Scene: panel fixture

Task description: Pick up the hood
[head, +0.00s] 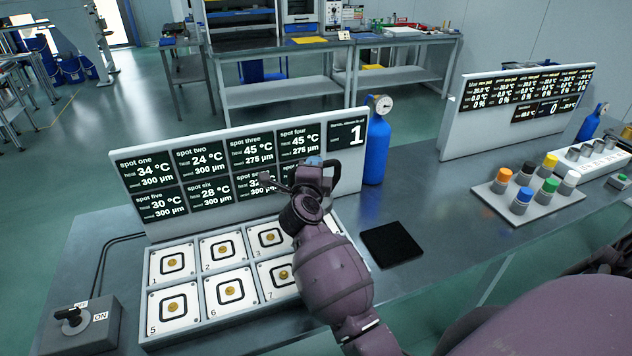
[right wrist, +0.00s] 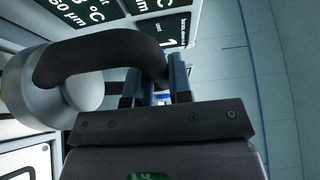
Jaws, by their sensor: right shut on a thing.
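The hood is a silver-grey round body (right wrist: 62,92) with a thick black curved handle (right wrist: 105,50), at the left of the right wrist view. My right gripper (right wrist: 156,88) has its blue fingers closed at the right end of that handle. In the head view my right gripper (head: 314,164) is in front of the display board, over the right part of the spot panel (head: 192,291). There the gripper and wrist hide most of the hood. I cannot tell whether the hood touches the panel. My left gripper is not in view.
The display board (head: 150,222) stands close behind the gripper, with a blue gas cylinder (head: 377,148) to its right. A black mat (head: 391,245) lies right of the panel. A switch box (head: 85,328) is front left. A tray of coloured-capped bottles (head: 500,203) stands right.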

